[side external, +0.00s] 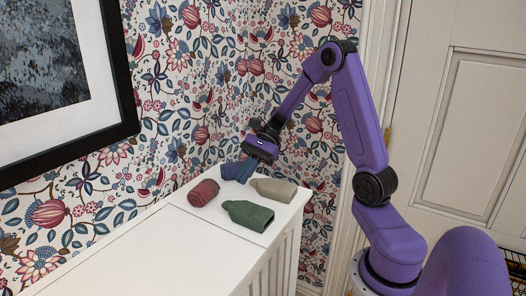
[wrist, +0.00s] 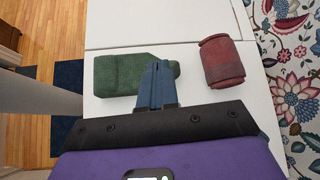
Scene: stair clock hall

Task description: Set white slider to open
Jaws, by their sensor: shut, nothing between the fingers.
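The white top of a long cabinet (side external: 120,250) has a seam across it near the bottles. The seam also shows on the white top in the wrist view (wrist: 110,25). I cannot make out a handle or tell which white part is the slider, or whether it is open. My gripper (side external: 250,166) points down over the far end of the top, among the bottles. In the wrist view its blue fingers (wrist: 157,66) are together and empty, beside the green bottle. Whether they touch anything is unclear.
A blue shape (side external: 231,171) by my fingers may be another object. The near top is clear. Patterned wall and a framed picture (side external: 125,75) stand behind.

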